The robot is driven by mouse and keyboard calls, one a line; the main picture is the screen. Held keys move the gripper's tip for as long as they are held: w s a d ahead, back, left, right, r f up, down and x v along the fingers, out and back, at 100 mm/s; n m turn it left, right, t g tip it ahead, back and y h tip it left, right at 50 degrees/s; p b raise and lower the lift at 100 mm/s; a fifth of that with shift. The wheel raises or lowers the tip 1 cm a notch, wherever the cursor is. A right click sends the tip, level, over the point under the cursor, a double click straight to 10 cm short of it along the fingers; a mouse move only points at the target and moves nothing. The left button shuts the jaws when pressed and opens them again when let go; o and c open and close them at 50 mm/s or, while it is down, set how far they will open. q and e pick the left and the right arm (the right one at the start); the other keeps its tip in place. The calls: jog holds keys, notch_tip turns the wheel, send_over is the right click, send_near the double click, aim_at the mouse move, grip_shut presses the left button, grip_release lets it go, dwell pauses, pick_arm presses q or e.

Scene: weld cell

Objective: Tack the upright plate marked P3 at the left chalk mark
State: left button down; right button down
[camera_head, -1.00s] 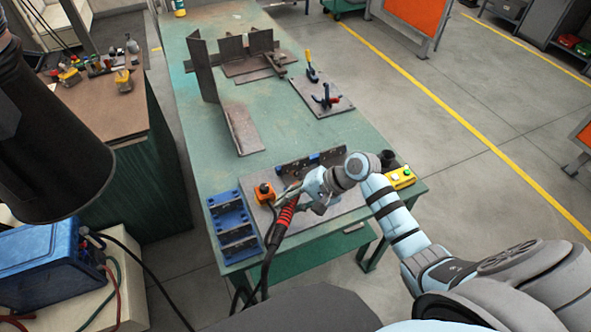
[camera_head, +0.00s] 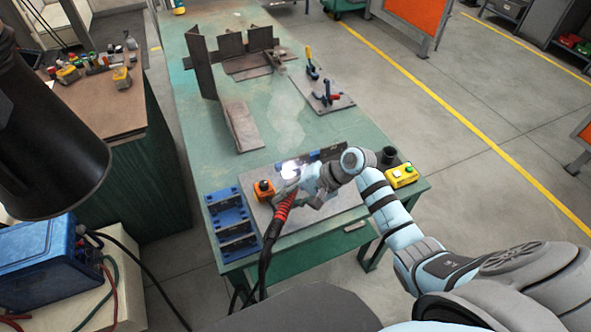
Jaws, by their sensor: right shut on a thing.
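My right gripper (camera_head: 308,184) is shut on a welding torch (camera_head: 279,212) with a red and black grip and a black cable. It is over a flat grey plate (camera_head: 338,201) at the near end of the green table. A dark upright plate (camera_head: 329,155) stands on the far side of that flat plate, partly hidden by the gripper. A bright white arc (camera_head: 290,168) glows at the torch tip, by the left end of the upright plate. No P3 lettering or chalk mark can be read. My left gripper is out of view.
An orange box with a button (camera_head: 264,189) and a blue rack (camera_head: 230,217) stand left of the torch. A yellow button box (camera_head: 402,176) is at the right edge. Angle steel (camera_head: 241,126) and a clamp plate (camera_head: 327,101) lie farther back.

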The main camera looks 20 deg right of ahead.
aim_at(281, 207)
jog(key=shift+a+r+p, duration=0.1)
jog(key=shift+a+p, duration=0.5)
jog(key=shift+p, duration=0.05)
dwell(0.7)
jog(key=s+r+p, duration=0.1)
jog(key=r+p, duration=0.1)
jog(key=s+r+p, duration=0.1)
jog(key=s+p, duration=0.1)
jog(key=shift+r+p, duration=0.35)
jog(key=shift+p, duration=0.05)
jog(key=shift+s+r, duration=0.15)
jog(key=shift+s, duration=0.05)
jog(key=shift+r, duration=2.9)
